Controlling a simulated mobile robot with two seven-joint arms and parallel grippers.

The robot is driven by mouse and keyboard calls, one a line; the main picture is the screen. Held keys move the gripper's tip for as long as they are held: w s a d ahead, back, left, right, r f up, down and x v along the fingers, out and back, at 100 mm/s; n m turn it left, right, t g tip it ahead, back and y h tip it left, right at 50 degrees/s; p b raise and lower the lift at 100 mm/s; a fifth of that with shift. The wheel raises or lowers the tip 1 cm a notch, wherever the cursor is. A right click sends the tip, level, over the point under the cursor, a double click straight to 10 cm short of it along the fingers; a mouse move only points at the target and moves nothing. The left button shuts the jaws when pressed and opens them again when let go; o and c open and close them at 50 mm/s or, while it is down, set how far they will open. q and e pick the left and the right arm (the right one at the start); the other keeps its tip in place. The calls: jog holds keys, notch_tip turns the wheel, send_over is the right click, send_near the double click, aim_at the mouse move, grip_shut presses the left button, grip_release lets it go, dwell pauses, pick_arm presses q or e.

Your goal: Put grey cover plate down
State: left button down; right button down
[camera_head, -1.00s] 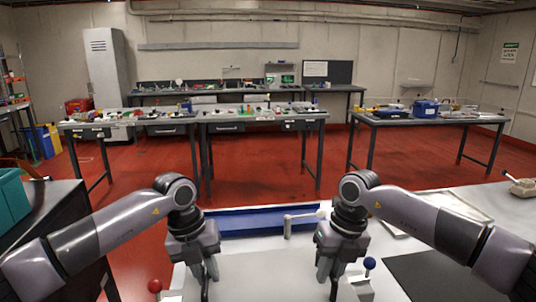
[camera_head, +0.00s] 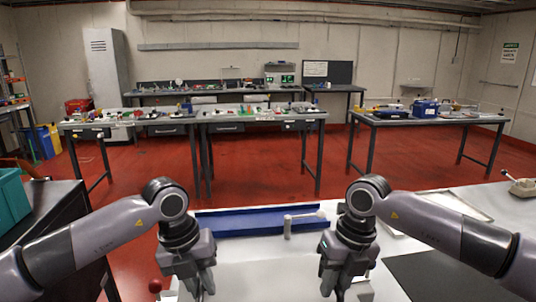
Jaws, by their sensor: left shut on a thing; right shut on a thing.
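The grey cover plate (camera_head: 266,276) is a flat pale grey sheet between my two grippers, close to the front of the white table. My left gripper (camera_head: 198,292) is shut at its left side, and my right gripper (camera_head: 339,293) is shut at its right side. The fingertips are near the bottom of the picture, so the exact grip is hard to see. I cannot tell whether the plate touches what lies under it.
A long blue tray (camera_head: 258,221) and a light grey lever (camera_head: 288,226) lie beyond the plate. A red ball knob (camera_head: 155,286) is left of my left gripper. A dark mat (camera_head: 428,274) and a shallow metal tray (camera_head: 455,203) are to the right.

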pick_arm(q)
jog(key=shift+r, duration=0.25)
pick_arm(e)
jog(key=shift+r, duration=0.25)
pick_arm(q)
jog(key=shift+r, duration=0.1)
